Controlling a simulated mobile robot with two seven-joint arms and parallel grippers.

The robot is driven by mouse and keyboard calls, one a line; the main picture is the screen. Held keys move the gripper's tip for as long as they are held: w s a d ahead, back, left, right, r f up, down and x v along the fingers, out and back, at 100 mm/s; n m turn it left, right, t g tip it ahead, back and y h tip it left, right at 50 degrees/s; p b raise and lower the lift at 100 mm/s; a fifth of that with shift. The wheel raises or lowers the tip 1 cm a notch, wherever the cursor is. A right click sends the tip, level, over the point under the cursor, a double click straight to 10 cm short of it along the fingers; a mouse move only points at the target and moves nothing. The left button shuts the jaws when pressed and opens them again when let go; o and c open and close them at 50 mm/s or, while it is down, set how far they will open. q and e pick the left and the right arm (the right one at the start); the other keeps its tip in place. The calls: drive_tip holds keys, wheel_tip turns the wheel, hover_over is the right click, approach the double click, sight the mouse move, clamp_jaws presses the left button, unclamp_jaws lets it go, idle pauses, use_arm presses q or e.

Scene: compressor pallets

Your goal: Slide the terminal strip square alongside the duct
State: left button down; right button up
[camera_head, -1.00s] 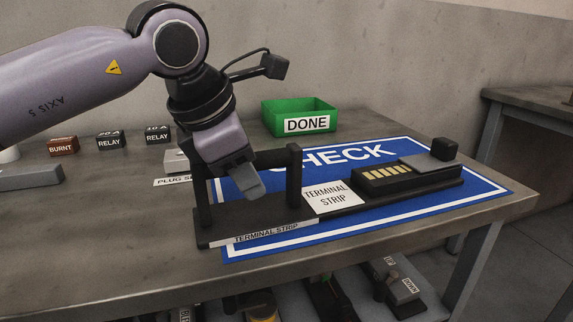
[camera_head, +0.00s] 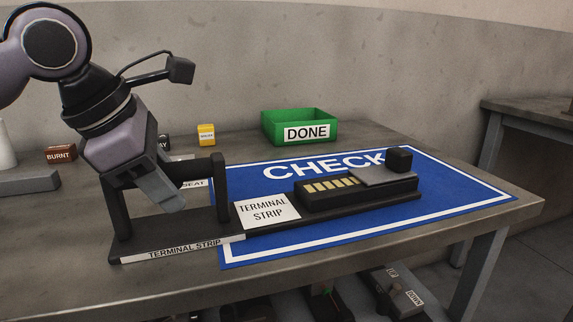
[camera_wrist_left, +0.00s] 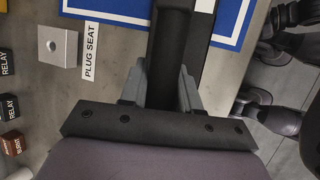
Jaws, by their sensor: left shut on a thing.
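The terminal strip (camera_head: 264,217) is a long black base with a white label, a raised block with pale yellow contacts and an upright handle frame (camera_head: 221,190) at its left end. Its right part lies over the blue CHECK mat and its left end is on bare bench. My left gripper (camera_head: 168,192) is at the handle's crossbar. In the left wrist view, my left gripper (camera_wrist_left: 165,88) has its two fingers on either side of the dark bar (camera_wrist_left: 168,45), shut on it. I cannot identify the duct. My right gripper is not in view.
The CHECK mat (camera_head: 460,192) has clear room right of the strip. A green DONE bin (camera_head: 299,121) stands behind. A yellow block (camera_head: 206,135) and a BURNT block (camera_head: 60,153) stand at the back left. A PLUG SEAT label (camera_wrist_left: 90,52) lies left of my gripper.

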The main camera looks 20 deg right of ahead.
use_arm(q)
drive_tip(key=a, duration=0.5)
drive_tip(key=shift+w+a+f, duration=0.2)
drive_tip(key=shift+w+a, duration=0.2)
drive_tip(key=shift+a, duration=1.25)
drive_tip(key=shift+w+a, duration=0.1)
drive_tip(key=shift+a, duration=1.3)
drive_tip(key=shift+f, duration=0.1)
drive_tip(key=c, duration=0.8)
unclamp_jaws()
drive_tip(key=shift+o, duration=0.3)
drive_tip(key=shift+r, duration=0.2)
